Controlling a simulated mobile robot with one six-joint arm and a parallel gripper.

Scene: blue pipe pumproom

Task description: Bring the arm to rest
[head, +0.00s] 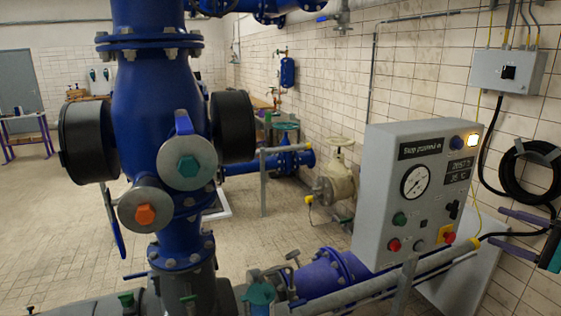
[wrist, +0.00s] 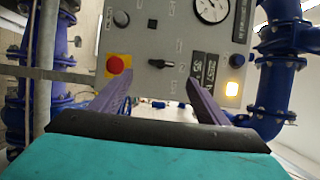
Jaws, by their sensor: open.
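My gripper (head: 524,234) is at the right edge of the head view, its two purple fingers apart and pointing left toward the side of the grey control box (head: 385,222). In the wrist view the open fingers (wrist: 158,92) frame the lower part of the box's panel, with nothing between them. The fingers look apart from the panel. My arm behind the gripper is mostly out of the head view.
The panel carries a red knob on yellow (wrist: 117,65), a black switch (wrist: 157,64), a gauge (head: 416,181) and a lit lamp (head: 473,140). A coiled black hose (head: 513,170) hangs on the wall above my gripper. A large blue pipe (head: 152,95) stands left.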

